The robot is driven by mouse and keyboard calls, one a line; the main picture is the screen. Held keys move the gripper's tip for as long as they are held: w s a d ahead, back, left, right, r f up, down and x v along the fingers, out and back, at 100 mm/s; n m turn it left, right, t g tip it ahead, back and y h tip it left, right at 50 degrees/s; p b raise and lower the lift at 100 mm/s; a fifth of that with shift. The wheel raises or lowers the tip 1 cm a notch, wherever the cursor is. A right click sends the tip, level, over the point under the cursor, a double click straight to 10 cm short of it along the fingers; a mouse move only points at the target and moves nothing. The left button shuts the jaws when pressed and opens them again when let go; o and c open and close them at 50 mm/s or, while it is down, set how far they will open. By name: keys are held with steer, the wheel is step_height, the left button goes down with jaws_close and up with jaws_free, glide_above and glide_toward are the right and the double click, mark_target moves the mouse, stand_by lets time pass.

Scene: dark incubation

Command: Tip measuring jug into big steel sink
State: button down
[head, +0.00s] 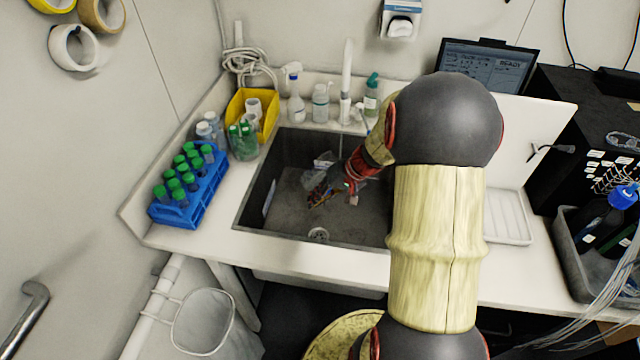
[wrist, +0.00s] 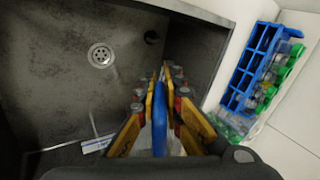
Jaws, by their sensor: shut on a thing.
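The big steel sink (head: 285,218) is set into the white counter, and its floor and drain also show in the wrist view (wrist: 60,65). My gripper (head: 322,192) is low inside the sink opening, in its middle. In the wrist view my gripper (wrist: 161,95) is shut on an upright blue strip (wrist: 160,125), which looks like the measuring jug's handle. A clear, greyish shape beside the fingers in the head view seems to be the jug's body. Its outline, tilt and contents cannot be made out.
A blue rack (head: 186,207) of green-capped tubes stands left of the sink. A yellow bin (head: 245,108) and several bottles (head: 321,103) line the back, near the tap (head: 347,75). A white drying tray (head: 510,215) lies to the right. A waste bin (head: 200,320) hangs below the counter.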

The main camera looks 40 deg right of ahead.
steer(key=shift+w+a+r+t+y+b, duration=0.2)
steer(key=shift+r+t+y+b, duration=0.15)
steer(key=shift+b, duration=0.8)
steer(key=shift+b, duration=0.6)
steer(key=shift+w+a+r+t+y+b, duration=0.2)
steer(key=shift+r+t+y+b, duration=0.25)
steer(key=shift+b, duration=0.85)
steer(key=shift+r, duration=0.1)
steer(key=shift+t+y+b, duration=0.3)
steer(key=shift+t+b, duration=0.1)
steer(key=shift+b, duration=0.25)
steer(key=shift+r+b, duration=0.1)
steer(key=shift+b, duration=0.35)
steer(key=shift+w+r+t+y+b, duration=0.15)
steer(key=shift+r+t+y+b, duration=0.2)
steer(key=shift+b, duration=0.3)
steer(key=shift+a+r, duration=0.1)
steer(key=shift+r, duration=0.05)
